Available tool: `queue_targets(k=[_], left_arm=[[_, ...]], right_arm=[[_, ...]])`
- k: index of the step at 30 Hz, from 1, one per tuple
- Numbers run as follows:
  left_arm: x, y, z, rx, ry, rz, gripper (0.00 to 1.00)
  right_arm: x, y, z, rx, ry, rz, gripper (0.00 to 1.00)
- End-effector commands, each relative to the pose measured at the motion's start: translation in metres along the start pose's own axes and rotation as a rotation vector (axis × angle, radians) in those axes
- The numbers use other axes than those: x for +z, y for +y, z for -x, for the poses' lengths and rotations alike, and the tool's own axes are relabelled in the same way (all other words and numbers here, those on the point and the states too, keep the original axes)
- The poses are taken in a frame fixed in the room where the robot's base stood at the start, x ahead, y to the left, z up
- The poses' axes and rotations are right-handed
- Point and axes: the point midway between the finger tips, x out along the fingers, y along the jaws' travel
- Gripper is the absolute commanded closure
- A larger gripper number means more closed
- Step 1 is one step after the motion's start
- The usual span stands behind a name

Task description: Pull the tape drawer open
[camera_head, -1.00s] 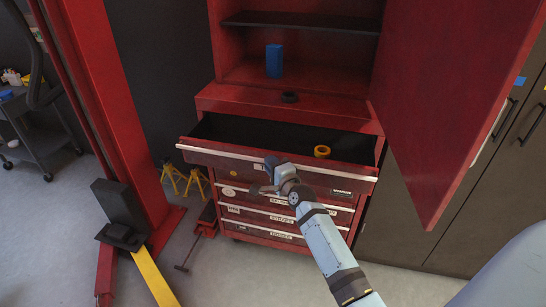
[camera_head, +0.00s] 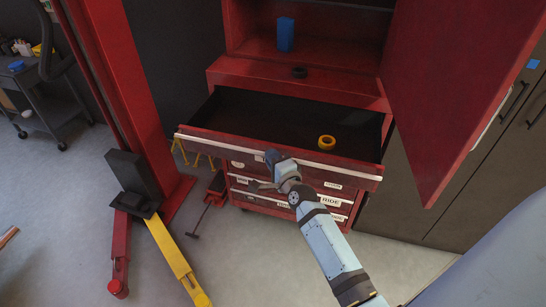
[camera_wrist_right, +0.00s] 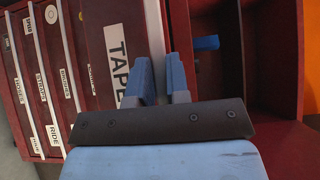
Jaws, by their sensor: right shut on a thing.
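The tape drawer (camera_head: 222,146) is the top drawer of a red tool chest and stands well out, its dark inside in view. A yellow tape roll (camera_head: 326,142) lies in it toward the right. My right gripper (camera_head: 273,160) is at the middle of the drawer's pale front handle strip (camera_head: 330,169). In the right wrist view, my right gripper's blue fingers (camera_wrist_right: 160,78) are shut on the handle strip (camera_wrist_right: 154,30), beside the "TAPE" label (camera_wrist_right: 117,55). My left gripper is not in view.
Labelled lower drawers (camera_head: 330,200) are closed. A red cabinet door (camera_head: 455,75) hangs open at right. A red lift post (camera_head: 125,90) stands left.

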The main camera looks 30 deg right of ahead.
Motion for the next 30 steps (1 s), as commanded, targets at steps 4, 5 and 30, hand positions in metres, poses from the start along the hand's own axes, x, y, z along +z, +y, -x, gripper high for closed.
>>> queue_targets(k=[4, 5, 30], left_arm=[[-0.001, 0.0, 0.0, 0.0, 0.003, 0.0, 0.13], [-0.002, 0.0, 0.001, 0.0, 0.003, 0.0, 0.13], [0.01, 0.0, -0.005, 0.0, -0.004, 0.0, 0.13]], right_arm=[[0.0, 0.0, 0.0, 0.0, 0.0, 0.0, 0.66], [0.0, 0.0, 0.0, 0.0, 0.0, 0.0, 0.59], [0.0, 0.002, 0.1, 0.002, 0.0, 0.001, 0.58]])
